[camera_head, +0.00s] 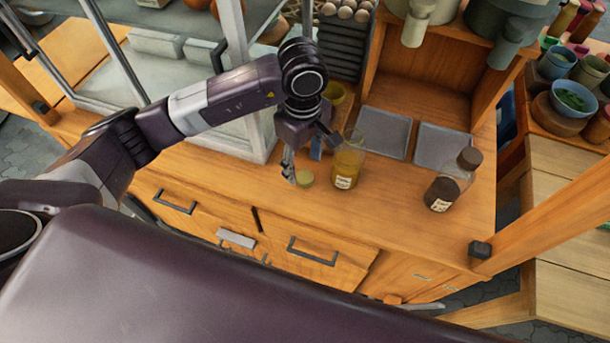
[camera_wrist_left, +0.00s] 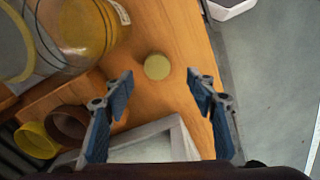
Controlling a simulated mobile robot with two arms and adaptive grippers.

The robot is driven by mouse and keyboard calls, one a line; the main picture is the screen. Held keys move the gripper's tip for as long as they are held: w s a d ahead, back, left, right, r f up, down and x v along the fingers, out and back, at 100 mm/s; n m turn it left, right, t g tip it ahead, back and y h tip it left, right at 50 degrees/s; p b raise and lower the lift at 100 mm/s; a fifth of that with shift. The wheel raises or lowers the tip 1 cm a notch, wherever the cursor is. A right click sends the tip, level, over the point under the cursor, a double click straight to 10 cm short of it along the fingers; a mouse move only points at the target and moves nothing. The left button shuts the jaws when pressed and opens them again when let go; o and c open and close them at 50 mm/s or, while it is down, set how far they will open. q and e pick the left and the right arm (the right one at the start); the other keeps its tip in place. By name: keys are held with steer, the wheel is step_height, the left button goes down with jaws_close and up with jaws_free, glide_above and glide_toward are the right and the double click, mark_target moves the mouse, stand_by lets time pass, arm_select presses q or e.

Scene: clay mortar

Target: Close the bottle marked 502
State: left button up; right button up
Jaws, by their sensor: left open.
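A clear glass bottle with yellow contents (camera_head: 347,165) stands upright on the wooden worktop; its label is too small to read. It also shows at upper left in the left wrist view (camera_wrist_left: 88,28), where its top looks open. A small round pale-yellow lid (camera_head: 305,178) lies flat on the worktop left of the bottle, near the front edge. My left gripper (camera_head: 303,160) is open and empty above the lid. In the left wrist view the lid (camera_wrist_left: 157,66) shows between and beyond the spread blue fingertips. My right gripper is not in view.
A dark brown bottle with a brown cap (camera_head: 447,190) stands at right. Two grey trays (camera_head: 385,132) lie behind the bottles. A pale-framed glass case (camera_head: 255,135) stands left of my gripper, with a small yellow pot (camera_head: 334,93) behind. The worktop between the bottles is clear.

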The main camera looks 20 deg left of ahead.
mark_target(305, 177)
arm_select(q)
steer(key=shift+d+f, duration=0.1)
steer(key=shift+f, duration=0.25)
step_height(305, 177, down, 4)
steer(key=shift+w+d+r+p, duration=0.1)
steer(key=shift+w+r+p, duration=0.1)
steer(key=shift+p, duration=0.8)
steer(key=shift+f, duration=0.4)
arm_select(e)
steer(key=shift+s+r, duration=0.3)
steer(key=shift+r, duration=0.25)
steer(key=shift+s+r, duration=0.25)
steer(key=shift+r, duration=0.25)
arm_select(q)
steer(key=c, duration=0.8)
